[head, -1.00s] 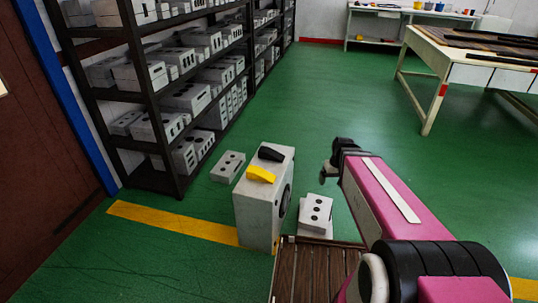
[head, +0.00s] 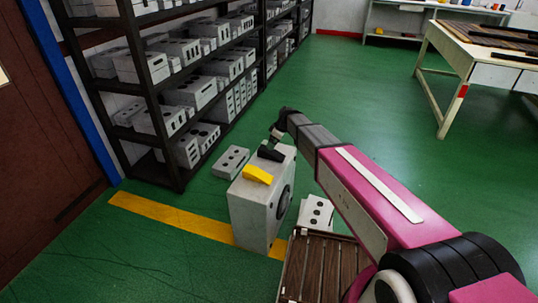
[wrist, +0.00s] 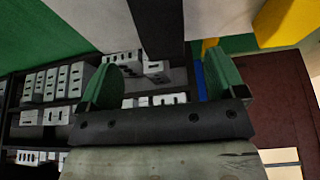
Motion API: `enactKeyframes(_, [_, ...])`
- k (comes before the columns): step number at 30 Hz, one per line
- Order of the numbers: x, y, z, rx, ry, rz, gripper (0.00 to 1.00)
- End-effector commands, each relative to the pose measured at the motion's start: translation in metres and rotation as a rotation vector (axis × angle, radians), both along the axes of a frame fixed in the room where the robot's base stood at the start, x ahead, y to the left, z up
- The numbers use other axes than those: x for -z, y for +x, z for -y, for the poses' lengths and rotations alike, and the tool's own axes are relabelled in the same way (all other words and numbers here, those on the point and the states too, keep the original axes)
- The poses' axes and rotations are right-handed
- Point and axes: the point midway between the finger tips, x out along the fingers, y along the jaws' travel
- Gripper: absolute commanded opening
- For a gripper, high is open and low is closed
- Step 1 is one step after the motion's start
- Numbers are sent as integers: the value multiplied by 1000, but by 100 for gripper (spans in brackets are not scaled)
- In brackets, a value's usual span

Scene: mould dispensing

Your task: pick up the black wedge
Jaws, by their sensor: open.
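The black wedge (head: 270,154) lies on top of an upright grey block (head: 252,213), beside a yellow wedge (head: 257,174). My gripper (head: 274,142) is open just above and behind the black wedge in the head view. In the wrist view the green fingers of my gripper (wrist: 162,78) are spread apart, and the black wedge (wrist: 158,28) shows at the top between them. I cannot tell whether a finger touches it. The yellow wedge (wrist: 286,22) is at the upper right of the wrist view, outside the fingers.
Dark shelving (head: 150,84) with several grey blocks stands on the left. A grey block (head: 231,162) lies on the floor by the shelf, and another (head: 317,212) is right of the upright block. A slatted wooden surface (head: 322,270) is in front. Green floor is clear behind.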

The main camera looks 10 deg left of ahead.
Motion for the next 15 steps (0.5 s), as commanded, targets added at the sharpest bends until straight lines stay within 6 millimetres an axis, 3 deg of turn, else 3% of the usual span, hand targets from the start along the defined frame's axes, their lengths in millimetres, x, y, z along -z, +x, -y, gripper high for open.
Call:
enactKeyframes(3, [17, 2, -7, 1, 0, 0, 89])
enactKeyframes(11, [33, 2, -13, 2, 0, 0, 89])
enactKeyframes(15, [51, 1, -19, 1, -1, -2, 89])
